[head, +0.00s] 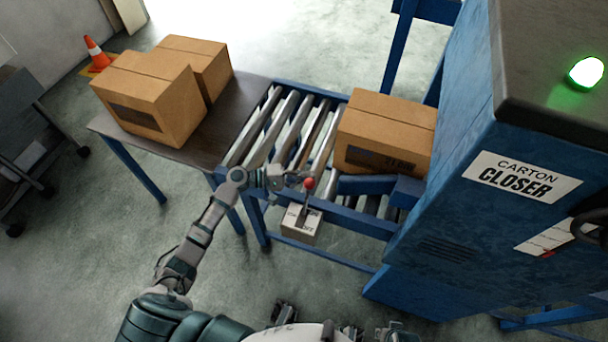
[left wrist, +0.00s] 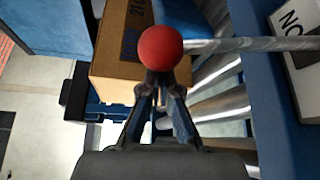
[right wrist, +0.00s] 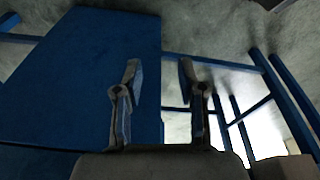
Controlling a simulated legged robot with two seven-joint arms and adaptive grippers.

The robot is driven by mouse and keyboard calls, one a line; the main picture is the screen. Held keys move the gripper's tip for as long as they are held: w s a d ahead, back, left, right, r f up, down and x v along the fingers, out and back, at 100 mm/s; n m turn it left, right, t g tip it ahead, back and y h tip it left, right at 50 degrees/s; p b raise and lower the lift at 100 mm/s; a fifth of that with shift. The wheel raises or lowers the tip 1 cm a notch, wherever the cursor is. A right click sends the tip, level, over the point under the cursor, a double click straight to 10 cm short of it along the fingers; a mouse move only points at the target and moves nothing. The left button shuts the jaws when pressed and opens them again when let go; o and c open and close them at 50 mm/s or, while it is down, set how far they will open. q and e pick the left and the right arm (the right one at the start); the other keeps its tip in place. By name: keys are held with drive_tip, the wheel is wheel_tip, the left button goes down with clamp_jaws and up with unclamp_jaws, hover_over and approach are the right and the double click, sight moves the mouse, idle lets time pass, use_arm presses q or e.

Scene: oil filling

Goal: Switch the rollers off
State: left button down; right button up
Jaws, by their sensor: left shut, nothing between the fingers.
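The roller switch is a lever with a red ball knob (head: 309,183) on a small light control box (head: 300,224) at the conveyor's front side. In the head view the lever stands nearly upright. My left gripper (head: 290,178) is just left of the knob. In the left wrist view my left gripper (left wrist: 160,86) is shut and empty, with the red knob (left wrist: 160,47) just beyond its fingertips. I cannot tell whether they touch. Part of a label (left wrist: 297,30) shows beside the lever rod. My right gripper (right wrist: 161,75) is open and empty in the right wrist view.
The roller conveyor (head: 273,103) carries a carton (head: 388,128) near the blue carton closer (head: 440,190), whose green lamp (head: 585,73) is lit. Two cartons (head: 150,95) stand on the table (head: 225,110) to the left. Open floor lies at front left.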

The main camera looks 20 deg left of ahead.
wheel_tip(320, 180, up, 7)
drive_tip(key=s+b, duration=0.2)
drive_tip(key=b, duration=0.1)
drive_tip(key=w+a+r+t+y+b, duration=0.2)
drive_tip(key=w+a+r+t+b, duration=0.1)
drive_tip(key=w+t, duration=0.4)
drive_tip(key=w+a+r+t+y+b, duration=0.1)
drive_tip(key=w+a+r+t+b, duration=0.3)
drive_tip(key=w, duration=0.6)
use_arm(q)
drive_tip(key=s+r+m+h+b, duration=0.1)
drive_tip(key=s+m+h+b, duration=0.3)
drive_tip(key=s+m, duration=0.6)
drive_tip(key=shift+s+a+h, duration=0.4)
drive_tip(key=shift+s+a, duration=0.05)
drive_tip(key=shift+s, duration=1.6)
use_arm(e)
drive_tip(key=s+r+m+t+y, duration=0.1)
drive_tip(key=s+r+t+y, duration=0.1)
drive_tip(key=r+t, duration=1.1)
drive_tip(key=shift+s, duration=0.6)
drive_tip(key=shift+w, duration=0.15)
